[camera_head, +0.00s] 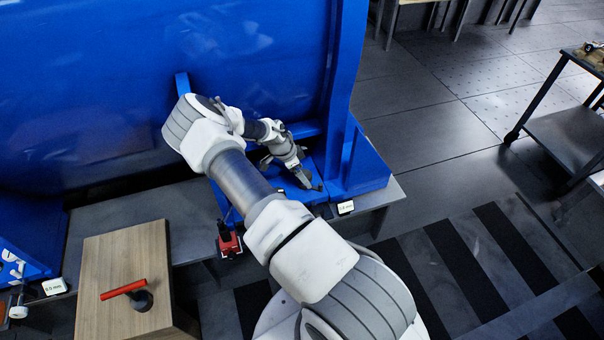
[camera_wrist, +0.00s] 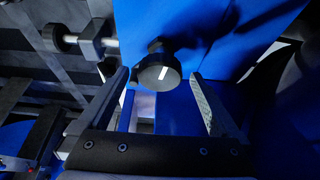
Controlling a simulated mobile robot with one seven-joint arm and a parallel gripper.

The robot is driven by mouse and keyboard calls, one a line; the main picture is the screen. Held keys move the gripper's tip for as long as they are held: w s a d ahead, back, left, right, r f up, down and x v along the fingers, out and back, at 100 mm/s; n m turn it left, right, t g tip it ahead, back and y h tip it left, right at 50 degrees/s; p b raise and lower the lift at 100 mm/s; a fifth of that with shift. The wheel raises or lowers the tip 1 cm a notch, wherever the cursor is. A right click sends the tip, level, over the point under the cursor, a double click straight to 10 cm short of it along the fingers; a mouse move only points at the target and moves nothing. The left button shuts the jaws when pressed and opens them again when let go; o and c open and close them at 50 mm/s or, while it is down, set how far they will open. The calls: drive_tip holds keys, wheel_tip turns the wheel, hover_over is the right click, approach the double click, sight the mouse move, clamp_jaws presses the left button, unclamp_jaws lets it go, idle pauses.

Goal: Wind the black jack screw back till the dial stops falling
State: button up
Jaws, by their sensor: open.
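In the wrist view a round black knob with a white mark (camera_wrist: 160,73), likely the black jack screw's head, faces me in front of a blue plate. My gripper (camera_wrist: 160,77) is open, with one finger on each side of this knob; I cannot tell whether either finger touches it. A second black knob (camera_wrist: 51,38) on a bright shaft runs into a dark block at the upper left. In the head view my gripper (camera_head: 312,184) is low at the blue motor foot (camera_head: 358,172); the knob there is hidden.
A large blue motor (camera_head: 90,90) fills the back left. A red block (camera_head: 229,243) stands left of my arm at the grey base edge. A wooden box (camera_head: 110,258) carries a red-handled tool (camera_head: 123,289). A dark cart (camera_head: 568,135) stands right; the floor between is clear.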

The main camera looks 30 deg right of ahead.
drive_tip(key=c, duration=1.4)
drive_tip(key=shift+n, duration=0.3)
drive_tip(key=n, duration=0.1)
drive_tip(key=n+t, duration=0.1)
drive_tip(key=shift+s+n, duration=0.2)
drive_tip(key=shift+n, duration=0.2)
drive_tip(key=n+t, duration=0.2)
drive_tip(key=n, duration=0.2)
drive_tip(key=shift+s+d+n, duration=0.1)
drive_tip(key=shift+n, duration=0.2)
drive_tip(key=n+t+y+b, duration=0.1)
drive_tip(key=n, duration=0.2)
drive_tip(key=shift+d+n, duration=0.1)
drive_tip(key=shift+n, duration=0.2)
drive_tip(key=shift+r+n+t+y+b, duration=0.1)
drive_tip(key=shift+n+t+y+b, duration=0.4)
drive_tip(key=shift+n, duration=1.5)
drive_tip(key=shift+y, duration=0.3)
